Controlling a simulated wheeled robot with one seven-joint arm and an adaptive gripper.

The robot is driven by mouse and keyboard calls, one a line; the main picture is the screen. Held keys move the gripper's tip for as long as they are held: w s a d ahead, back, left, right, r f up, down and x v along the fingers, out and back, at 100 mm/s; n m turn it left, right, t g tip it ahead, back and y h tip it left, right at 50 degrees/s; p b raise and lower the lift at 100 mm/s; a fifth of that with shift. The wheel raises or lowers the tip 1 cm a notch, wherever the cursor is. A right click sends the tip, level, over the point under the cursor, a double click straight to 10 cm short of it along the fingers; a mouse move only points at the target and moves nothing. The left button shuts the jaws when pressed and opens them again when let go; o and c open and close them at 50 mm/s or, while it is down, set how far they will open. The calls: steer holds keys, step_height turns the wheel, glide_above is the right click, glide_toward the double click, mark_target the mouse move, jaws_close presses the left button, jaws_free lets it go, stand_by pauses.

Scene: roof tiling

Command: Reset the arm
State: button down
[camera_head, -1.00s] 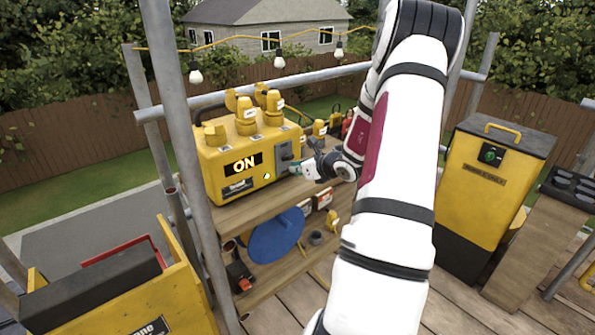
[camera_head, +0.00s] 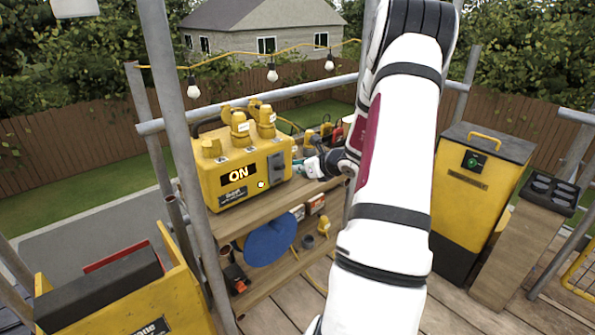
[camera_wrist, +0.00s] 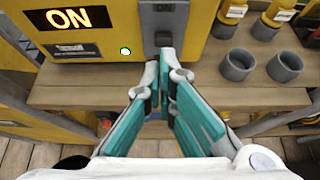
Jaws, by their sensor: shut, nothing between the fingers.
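My gripper (camera_wrist: 165,68) is shut and empty, its teal-padded fingers meeting at the tips in the wrist view. It points at the yellow power box (camera_wrist: 125,20), just below the grey switch panel on the box's front. In the head view my gripper (camera_head: 304,171) is small, just right of the yellow box (camera_head: 215,165), and partly hidden by my arm. The box stands on the upper wooden shelf and shows a lit "ON" sign (camera_head: 238,175) and a small green light (camera_head: 262,184). Whether the fingertips touch the panel, I cannot tell.
The wooden shelf (camera_wrist: 75,97) lies under my gripper, with grey cups (camera_wrist: 238,65) to the right. Metal scaffold poles (camera_head: 180,120) stand left of the box. A yellow bin (camera_head: 475,200) stands right of my arm. A blue disc (camera_head: 268,243) sits on the lower shelf.

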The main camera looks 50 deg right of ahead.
steer(key=shift+s+r, duration=0.45)
steer(key=shift+r, duration=0.15)
steer(key=shift+a, duration=0.1)
